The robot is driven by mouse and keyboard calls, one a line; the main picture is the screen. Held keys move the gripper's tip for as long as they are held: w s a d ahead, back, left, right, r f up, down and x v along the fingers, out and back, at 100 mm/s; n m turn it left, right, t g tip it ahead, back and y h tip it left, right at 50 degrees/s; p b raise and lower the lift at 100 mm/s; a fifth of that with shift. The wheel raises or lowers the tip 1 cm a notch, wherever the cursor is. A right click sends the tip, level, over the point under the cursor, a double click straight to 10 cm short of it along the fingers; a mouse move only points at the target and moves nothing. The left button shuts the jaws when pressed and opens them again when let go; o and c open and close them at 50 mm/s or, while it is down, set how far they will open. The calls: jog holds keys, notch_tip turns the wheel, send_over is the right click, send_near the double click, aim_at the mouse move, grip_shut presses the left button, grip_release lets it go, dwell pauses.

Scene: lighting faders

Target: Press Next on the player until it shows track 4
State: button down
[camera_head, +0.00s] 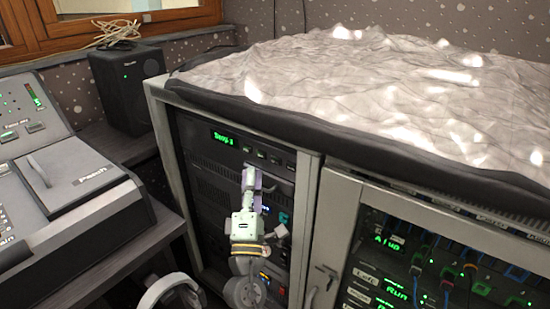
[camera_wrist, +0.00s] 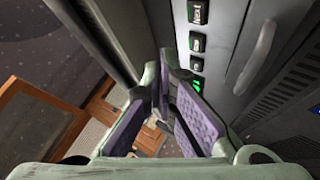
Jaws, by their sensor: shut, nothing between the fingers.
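The player (camera_head: 235,153) is the top unit in the rack. Its green display (camera_head: 222,136) seems to read "Stop 3". A row of small dark buttons (camera_head: 261,154) runs to the right of the display. In the wrist view the buttons show as a column, and the top one (camera_wrist: 197,12) has a lit label that looks like "Next". My gripper (camera_head: 252,170) is shut and empty, in front of the rack just below the button row. In the wrist view its purple-padded fingers (camera_wrist: 165,80) lie beside the player's face. I cannot tell whether they touch it.
A grey cabinet frame (camera_head: 310,200) surrounds the rack, with a crumpled pale cover (camera_head: 350,90) on top. A cable patch bay (camera_head: 430,270) is at right. A mixing desk (camera_head: 75,190) and a black speaker (camera_head: 128,88) stand at left. Headphones (camera_head: 170,290) are low in front.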

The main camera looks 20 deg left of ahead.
jog(key=shift+w+d, duration=0.35)
jog(key=shift+w, duration=0.6)
jog(key=shift+w+d, duration=0.3)
jog(key=shift+w, duration=0.6)
jog(key=shift+w, duration=0.1)
jog(key=shift+w+d, duration=0.15)
jog(key=shift+w, duration=0.15)
jog(key=shift+w+d, duration=0.1)
jog(key=shift+w, duration=0.2)
dwell(0.5)
jog(key=shift+s, duration=0.1)
jog(key=shift+s+a, duration=0.25)
jog(key=shift+s, duration=0.4)
jog(key=s, duration=0.1)
jog(key=s+a, duration=0.1)
jog(key=s, duration=0.1)
jog(key=s+b, duration=0.1)
jog(key=shift+s+a, duration=0.35)
